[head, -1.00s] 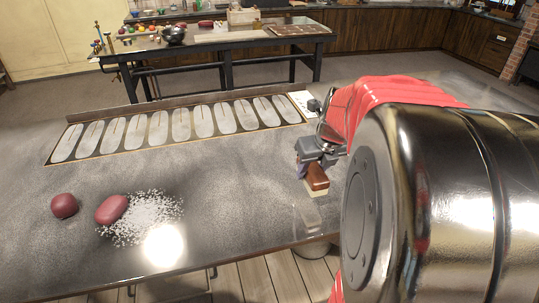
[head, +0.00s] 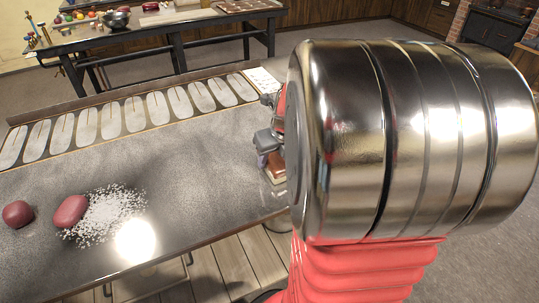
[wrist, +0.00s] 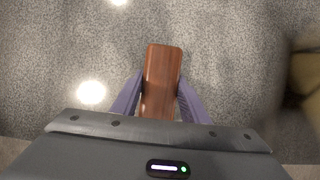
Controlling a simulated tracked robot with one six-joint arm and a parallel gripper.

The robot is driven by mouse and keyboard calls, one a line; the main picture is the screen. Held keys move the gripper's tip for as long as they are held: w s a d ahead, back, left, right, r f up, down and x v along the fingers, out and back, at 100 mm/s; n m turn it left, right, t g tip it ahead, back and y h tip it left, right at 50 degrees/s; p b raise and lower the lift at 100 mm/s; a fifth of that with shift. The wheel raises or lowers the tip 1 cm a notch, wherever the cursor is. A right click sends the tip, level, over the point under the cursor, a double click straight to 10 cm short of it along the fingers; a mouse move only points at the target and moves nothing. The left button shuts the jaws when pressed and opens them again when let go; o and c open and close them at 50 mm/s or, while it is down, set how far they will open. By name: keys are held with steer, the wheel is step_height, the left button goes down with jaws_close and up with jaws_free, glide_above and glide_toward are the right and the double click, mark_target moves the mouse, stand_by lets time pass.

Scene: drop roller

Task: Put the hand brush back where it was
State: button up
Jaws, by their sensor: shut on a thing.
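The hand brush (head: 276,171) has a brown wooden back and pale bristles below. It is in my gripper (head: 268,160) near the right end of the grey worktable, partly hidden behind my arm in the head view. In the wrist view the brush's wooden back (wrist: 163,75) lies between the two purple fingers of my gripper (wrist: 160,95), which is shut on it. The speckled table top shows beneath. I cannot tell whether the bristles touch the table.
A tray with a row of pale oval shapes (head: 110,118) runs along the worktable's (head: 190,185) back edge. A white card (head: 262,79) lies at its right end. Two red lumps (head: 18,214) (head: 70,210) and white grains (head: 112,212) are at the left. The middle is clear.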

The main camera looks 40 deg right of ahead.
steer(key=o, duration=1)
steer(key=shift+o, duration=0.2)
steer(key=v, duration=1.2)
steer(key=shift+a, duration=0.1)
